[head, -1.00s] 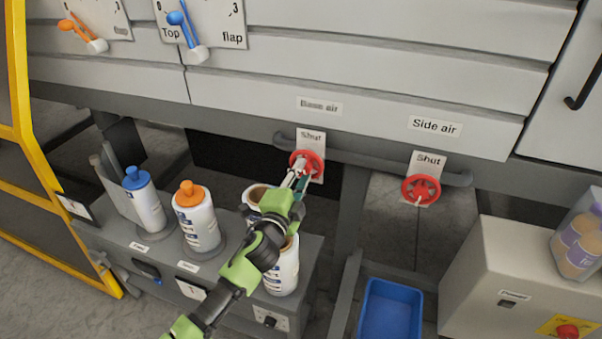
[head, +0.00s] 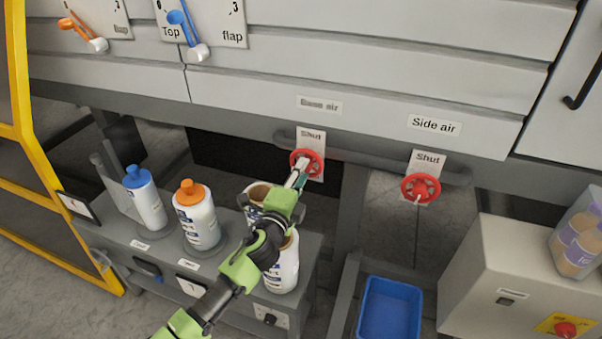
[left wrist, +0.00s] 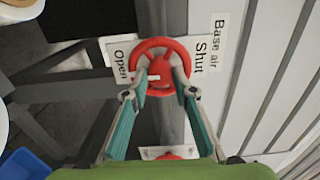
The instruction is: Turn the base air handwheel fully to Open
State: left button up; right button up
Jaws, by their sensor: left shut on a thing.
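The red base air handwheel (head: 317,161) is on a pipe under the "Base air" label (head: 319,105), with a plate reading "Shut" (head: 310,136) above it. In the left wrist view the handwheel (left wrist: 143,49) shows with "Shut" on one side and "Open" (left wrist: 121,66) on the other. My left gripper (head: 303,168) reaches it from below; in the left wrist view its fingers (left wrist: 164,80) are shut on the wheel's hub area, with a pale mark between the tips. My right gripper is not in view.
The red side air handwheel (head: 421,188) is to the right. Several bottles, among them a blue-capped one (head: 147,200) and an orange-capped one (head: 196,218), stand on a grey unit below. A blue bin (head: 390,306) is on the floor side. A grey box (head: 490,270) is at lower right.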

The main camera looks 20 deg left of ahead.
pick_arm(q)
jog(key=o, duration=1.1)
jog(key=s, duration=1.2)
jog(key=shift+a, duration=0.15)
